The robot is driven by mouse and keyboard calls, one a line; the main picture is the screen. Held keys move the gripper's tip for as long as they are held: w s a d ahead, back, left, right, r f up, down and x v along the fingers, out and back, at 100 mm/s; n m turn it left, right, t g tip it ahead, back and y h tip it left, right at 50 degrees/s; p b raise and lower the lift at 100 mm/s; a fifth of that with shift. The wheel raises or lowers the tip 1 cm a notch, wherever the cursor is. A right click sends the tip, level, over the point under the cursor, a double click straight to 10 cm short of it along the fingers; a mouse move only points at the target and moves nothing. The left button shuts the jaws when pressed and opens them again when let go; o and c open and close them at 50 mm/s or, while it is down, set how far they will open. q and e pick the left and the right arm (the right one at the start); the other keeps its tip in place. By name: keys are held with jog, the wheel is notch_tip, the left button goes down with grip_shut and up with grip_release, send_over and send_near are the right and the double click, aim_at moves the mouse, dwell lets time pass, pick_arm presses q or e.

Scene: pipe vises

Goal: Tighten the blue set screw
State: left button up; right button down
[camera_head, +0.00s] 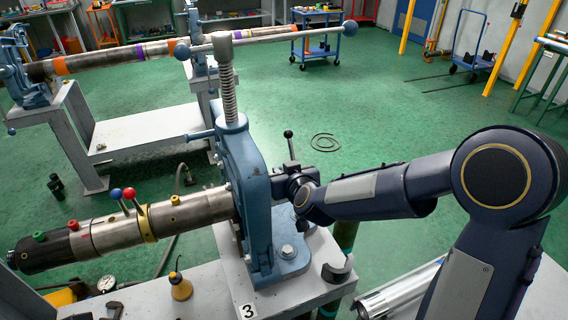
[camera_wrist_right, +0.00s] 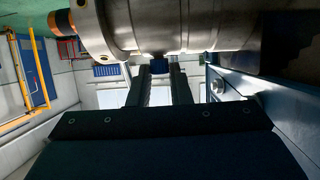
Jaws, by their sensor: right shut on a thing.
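In the head view, my right arm reaches in from the right to behind the blue vise (camera_head: 244,180). The vise hides the fingertips and the blue screw there. The pipe (camera_head: 110,232) runs through the vise, with green (camera_head: 39,236), red (camera_head: 73,225) and yellow (camera_head: 175,200) screws on it. My left gripper is not in view.
The vise stands on a grey bench marked 3 (camera_head: 300,285). Its long handle (camera_head: 265,34) crosses above. Two levers with red and blue balls (camera_head: 129,193) rise from the pipe. Green floor lies open behind.

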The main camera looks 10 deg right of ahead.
dwell(0.3)
jog(key=c, duration=1.3)
grip_release()
jog(key=shift+p+v, duration=0.3)
jog(key=shift+v, duration=3.6)
